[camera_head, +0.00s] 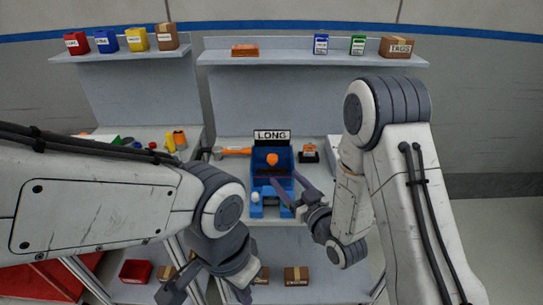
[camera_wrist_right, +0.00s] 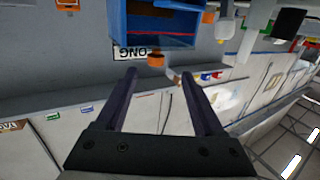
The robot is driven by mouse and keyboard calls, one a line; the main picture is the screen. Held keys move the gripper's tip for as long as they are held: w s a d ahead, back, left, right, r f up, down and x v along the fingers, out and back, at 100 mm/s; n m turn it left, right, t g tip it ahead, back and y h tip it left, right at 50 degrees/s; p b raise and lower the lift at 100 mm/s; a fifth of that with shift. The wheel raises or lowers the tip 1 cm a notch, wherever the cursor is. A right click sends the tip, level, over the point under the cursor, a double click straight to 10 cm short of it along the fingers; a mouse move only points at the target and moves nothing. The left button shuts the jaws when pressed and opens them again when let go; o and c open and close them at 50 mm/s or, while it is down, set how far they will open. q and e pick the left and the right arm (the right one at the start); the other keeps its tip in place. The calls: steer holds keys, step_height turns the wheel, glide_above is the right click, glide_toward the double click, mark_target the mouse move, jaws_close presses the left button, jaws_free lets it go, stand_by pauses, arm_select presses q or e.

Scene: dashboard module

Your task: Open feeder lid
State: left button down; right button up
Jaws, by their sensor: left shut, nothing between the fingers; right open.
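The blue feeder (camera_head: 258,168) stands on the middle of the workbench under a "LONG" sign (camera_head: 272,135). An orange knob (camera_head: 272,159) shows at its upper part; I cannot tell clearly where the lid's edge lies. My right gripper (camera_head: 283,176) is open, with its fingers reaching over the feeder's front right. In the right wrist view the feeder (camera_wrist_right: 135,22) appears upside down beyond the fingertips (camera_wrist_right: 159,71), and an orange part (camera_wrist_right: 155,60) shows between them, not gripped. My left gripper (camera_head: 172,292) is low at the front left, shut and empty, away from the feeder.
An orange-handled tool (camera_head: 236,151) lies left of the feeder, and a black and orange item (camera_head: 309,154) stands to its right. Coloured parts (camera_head: 175,139) lie on the left bench. Small boxes line the upper shelf (camera_head: 300,57). Boxes (camera_head: 296,275) sit on the lower shelf.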

mark_target(275, 162)
steer(key=shift+w+d+r, duration=0.1)
steer(key=shift+w, duration=0.05)
steer(key=shift+w+r, duration=0.1)
steer(key=shift+w, duration=0.15)
steer(key=p+x, duration=0.3)
steer(key=x, duration=0.6)
steer(key=shift+w, duration=0.3)
jaws_close()
stand_by(0.7)
